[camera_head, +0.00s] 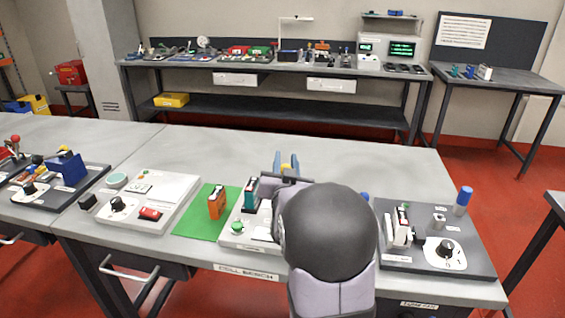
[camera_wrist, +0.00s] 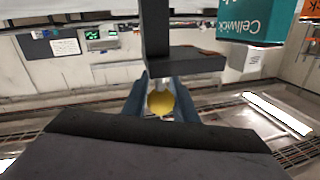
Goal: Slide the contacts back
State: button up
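My gripper (camera_head: 285,167) has its two blue fingers behind the round black part of my wrist in the head view. In the wrist view my gripper (camera_wrist: 160,100) has a round yellow knob (camera_wrist: 160,103) between its fingers. The knob fills the gap and appears to touch both fingers. A dark upright post with a dark crossbar (camera_wrist: 190,62) stands close by the fingers. A teal Cellwick battery (camera_head: 250,194) stands upright on the light fixture (camera_head: 233,241) left of my wrist; it also shows in the wrist view (camera_wrist: 255,20). The contacts themselves are hidden.
An orange battery (camera_head: 217,203) stands on a green mat (camera_head: 200,224). A pale panel (camera_head: 168,190) with a dial and red switch lies left. A dark board (camera_head: 470,268) with a dial and blue cylinder (camera_head: 463,200) lies right. The bench behind my gripper is clear.

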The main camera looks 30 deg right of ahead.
jog(key=o, duration=0.4)
jog(key=shift+s+d, duration=0.25)
jog(key=shift+c, duration=0.2)
jog(key=shift+w+a, duration=0.1)
jog(key=shift+b+v, duration=0.7)
jog(key=shift+v, duration=3)
jog(key=shift+r, duration=0.1)
